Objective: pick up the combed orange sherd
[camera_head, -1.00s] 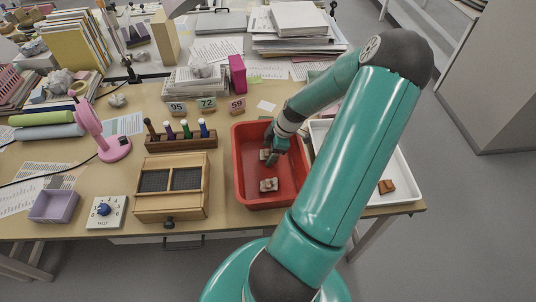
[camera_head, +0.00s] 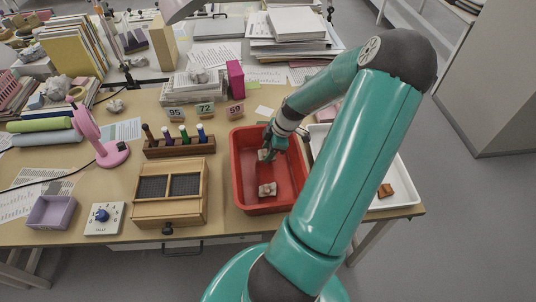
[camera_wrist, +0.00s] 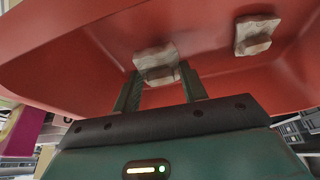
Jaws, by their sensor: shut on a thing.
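My gripper (camera_head: 268,150) reaches down into the red tray (camera_head: 238,172). In the wrist view its two fingers stand on either side of a pale, grey-beige sherd (camera_wrist: 157,64) and are shut on it. The sherd is low in the tray; I cannot tell whether it touches the floor. No combing or clear orange face shows on it from here. A second pale sherd (camera_head: 267,190) lies apart in the same tray, and shows in the wrist view (camera_wrist: 256,36). An orange-brown sherd (camera_head: 385,190) lies in the white tray at the right.
The white tray (camera_head: 408,182) stands right of the red one, partly behind my arm. A wooden box with dark mesh panels (camera_head: 170,187), a rack of tools (camera_head: 180,147) and number cards (camera_head: 205,110) stand to the left. The red tray's walls surround my gripper.

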